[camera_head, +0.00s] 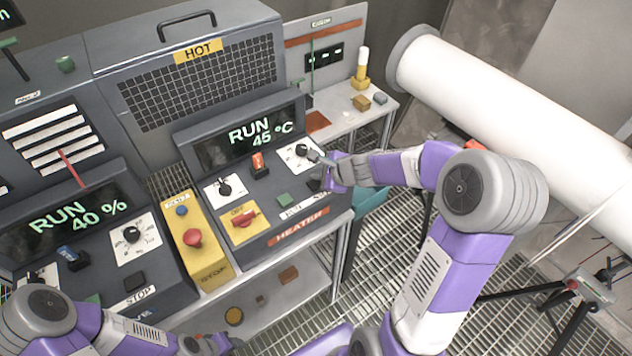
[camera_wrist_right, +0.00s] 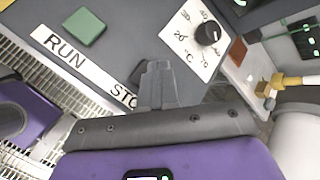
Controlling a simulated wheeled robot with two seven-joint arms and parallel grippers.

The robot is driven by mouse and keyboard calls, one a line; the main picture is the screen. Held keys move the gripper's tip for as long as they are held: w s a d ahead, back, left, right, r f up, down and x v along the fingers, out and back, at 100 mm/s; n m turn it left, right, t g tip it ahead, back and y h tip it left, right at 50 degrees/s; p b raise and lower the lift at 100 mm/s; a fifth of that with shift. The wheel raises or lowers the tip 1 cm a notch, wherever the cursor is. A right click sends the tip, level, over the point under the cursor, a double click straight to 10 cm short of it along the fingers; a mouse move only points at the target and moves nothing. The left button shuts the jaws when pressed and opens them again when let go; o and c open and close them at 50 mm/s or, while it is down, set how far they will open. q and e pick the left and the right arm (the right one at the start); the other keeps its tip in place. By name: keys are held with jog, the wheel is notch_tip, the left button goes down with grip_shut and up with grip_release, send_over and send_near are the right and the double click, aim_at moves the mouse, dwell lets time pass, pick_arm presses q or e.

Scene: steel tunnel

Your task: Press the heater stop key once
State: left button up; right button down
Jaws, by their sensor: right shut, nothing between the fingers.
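The heater panel (camera_head: 262,226) has a display (camera_head: 248,138) reading RUN 45 °C. Its green run key (camera_head: 285,200) sits above the RUN label, and also shows in the wrist view (camera_wrist_right: 83,26). The dark stop key (camera_head: 314,185) is partly covered by my right gripper (camera_head: 318,158). In the wrist view the closed fingers (camera_wrist_right: 158,68) point at the panel just beyond the partly hidden STOP label (camera_wrist_right: 124,96), and the key is mostly hidden behind them. Whether they touch it I cannot tell. My left gripper (camera_head: 217,345) is low at the bottom edge, its fingers unclear.
A white temperature dial (camera_head: 301,151) lies just above the right gripper. A yellow box with a red stop button (camera_head: 193,238) stands left of the heater. Another panel (camera_head: 75,215) reads RUN 40 %. A large white pipe (camera_head: 500,95) runs behind my right arm.

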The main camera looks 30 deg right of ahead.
aim_at(318, 184)
dwell(0.5)
jog(key=shift+f+b, duration=0.45)
jog(key=shift+b, duration=0.05)
jog(key=shift+f+b, duration=0.5)
dwell(0.5)
jog(key=shift+r, duration=0.1)
jog(key=shift+r+p, duration=0.85)
notch_tip(318, 184, up, 5)
jog(key=p, duration=0.5)
jog(key=shift+r, duration=0.1)
